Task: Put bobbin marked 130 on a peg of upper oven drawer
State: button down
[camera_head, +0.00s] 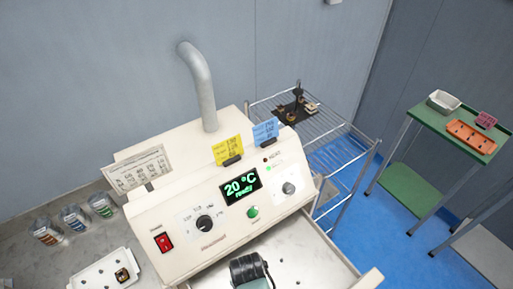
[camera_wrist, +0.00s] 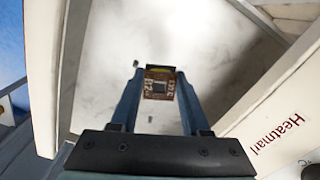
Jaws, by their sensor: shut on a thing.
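My gripper (camera_wrist: 160,74) is shut on a small brown bobbin (camera_wrist: 158,88) with light lettering on its flange; I cannot read the number surely. In the head view my gripper (camera_head: 250,270) is a dark shape over the open oven drawer (camera_head: 312,262), at the bottom edge; the bobbin is hidden there. The drawer's pale floor (camera_wrist: 240,60) lies below the bobbin in the wrist view. Small dark pegs (camera_head: 297,259) stand on the drawer floor. The oven (camera_head: 225,200) is cream and its display reads 20 °C, ready.
A white tray (camera_head: 95,274) with a dark bobbin-like part sits at the lower left, near several small labelled containers (camera_head: 73,218). A wire rack (camera_head: 330,125) and a green table (camera_head: 440,125) with an orange tray (camera_head: 471,137) stand to the right. Drawer walls flank my gripper.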

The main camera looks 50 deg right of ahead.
jog(key=s+f+m+b, duration=0.1)
jog(key=f, duration=0.1)
jog(key=s+d+f+m+b, duration=0.1)
jog(key=f+m, duration=0.1)
jog(key=s+d+f+m+b, duration=0.1)
jog(key=s+f, duration=0.1)
jog(key=shift+d+b, duration=0.1)
jog(key=shift+b, duration=0.2)
jog(key=shift+f, duration=0.1)
dwell(0.7)
jog(key=shift+f+b, duration=0.85)
jog(key=shift+f, duration=0.05)
jog(key=shift+c, duration=1.5)
grip_release()
